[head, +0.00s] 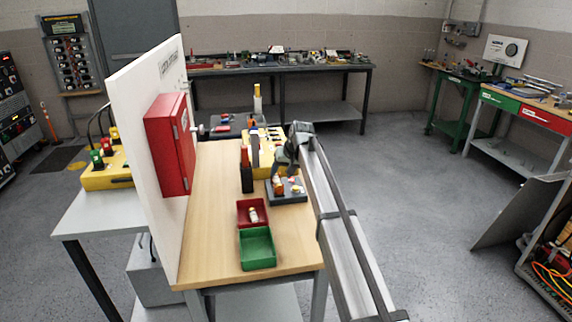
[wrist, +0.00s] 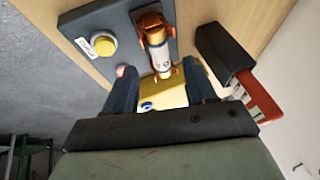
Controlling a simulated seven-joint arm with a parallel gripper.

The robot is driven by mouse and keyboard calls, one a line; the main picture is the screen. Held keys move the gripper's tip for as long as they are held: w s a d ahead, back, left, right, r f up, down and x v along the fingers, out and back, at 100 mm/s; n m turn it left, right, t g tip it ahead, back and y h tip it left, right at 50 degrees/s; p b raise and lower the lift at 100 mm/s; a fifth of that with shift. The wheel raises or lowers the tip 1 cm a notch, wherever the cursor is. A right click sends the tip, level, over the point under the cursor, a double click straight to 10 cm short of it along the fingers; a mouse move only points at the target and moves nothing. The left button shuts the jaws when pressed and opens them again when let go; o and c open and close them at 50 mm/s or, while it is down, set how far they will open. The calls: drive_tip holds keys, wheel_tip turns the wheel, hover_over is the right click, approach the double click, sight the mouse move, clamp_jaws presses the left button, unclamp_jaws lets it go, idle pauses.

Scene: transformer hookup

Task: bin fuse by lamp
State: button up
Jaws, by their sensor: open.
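A dark grey test block (head: 292,198) stands on the wooden bench; it also shows in the wrist view (wrist: 103,20). A white fuse (wrist: 157,50) with orange ends sits in the block's orange clips. A large yellow button (wrist: 101,45) and a small reddish lamp (wrist: 122,71) are on the block; I cannot tell if the lamp is lit. My gripper (wrist: 162,90) is open and empty, its fingers spread either side of the fuse's near line. In the head view my gripper (head: 285,168) hangs just above the block and partly hides it. A red bin (head: 243,206) and a green bin (head: 257,262) stand nearer.
The red bin holds a pale fuse-like piece (head: 253,214); the green bin looks empty. A black holder with a red handle (wrist: 265,98) stands beside the block. A yellow panel (head: 263,170) is behind. A white board with a red box (head: 168,145) bounds the bench's left side.

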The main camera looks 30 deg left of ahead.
sight(278, 180)
drive_tip(key=shift+x, duration=2.4)
drive_tip(key=shift+c, duration=0.4)
clamp_jaws()
